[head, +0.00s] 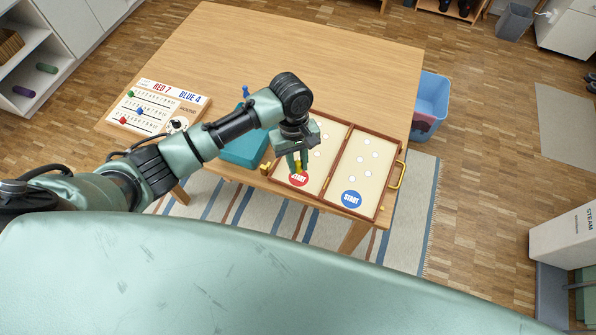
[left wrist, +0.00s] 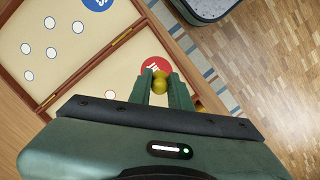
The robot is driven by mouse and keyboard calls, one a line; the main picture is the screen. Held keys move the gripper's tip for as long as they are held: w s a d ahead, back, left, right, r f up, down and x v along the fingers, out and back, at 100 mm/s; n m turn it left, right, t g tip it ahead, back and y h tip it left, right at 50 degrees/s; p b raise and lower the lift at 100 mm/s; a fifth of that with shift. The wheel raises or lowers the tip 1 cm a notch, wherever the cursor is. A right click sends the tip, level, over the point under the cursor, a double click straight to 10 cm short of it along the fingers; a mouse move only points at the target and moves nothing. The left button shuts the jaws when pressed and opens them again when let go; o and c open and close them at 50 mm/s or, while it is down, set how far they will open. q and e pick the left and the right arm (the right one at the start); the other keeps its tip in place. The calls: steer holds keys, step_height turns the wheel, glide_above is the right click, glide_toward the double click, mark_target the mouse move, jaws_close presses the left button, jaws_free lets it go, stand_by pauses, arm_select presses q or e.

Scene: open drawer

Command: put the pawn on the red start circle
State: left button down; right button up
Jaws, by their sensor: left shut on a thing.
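My left gripper (head: 296,165) comes down over the near part of the left board half, at the red start circle (head: 299,181). In the left wrist view its fingers (left wrist: 160,90) are shut on a yellow pawn (left wrist: 160,79). The fingers hide much of the pawn. The red start circle also shows in the left wrist view (left wrist: 154,64), just beyond the fingertips and partly covered by them. Whether the pawn touches the board I cannot tell. My right gripper is not in view.
The wooden-framed board (head: 340,197) lies open near the table's front edge, with a blue start circle (head: 351,199) on its right half. A teal box (head: 243,152) and a white score board (head: 150,125) stand to the left. The table's back (head: 330,55) is clear.

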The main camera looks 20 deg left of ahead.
mark_target(298, 179)
arm_select(q)
steer(key=shift+f, duration=2.7)
steer(key=shift+f, duration=0.1)
steer(key=c, duration=1.6)
jaws_free()
steer(key=r, duration=0.4)
steer(key=w+r, duration=0.1)
steer(key=r, duration=0.3)
steer(key=a+r, duration=0.1)
steer(key=r, duration=0.3)
steer(key=shift+w+a+r, duration=0.1)
steer(key=shift+w, duration=0.05)
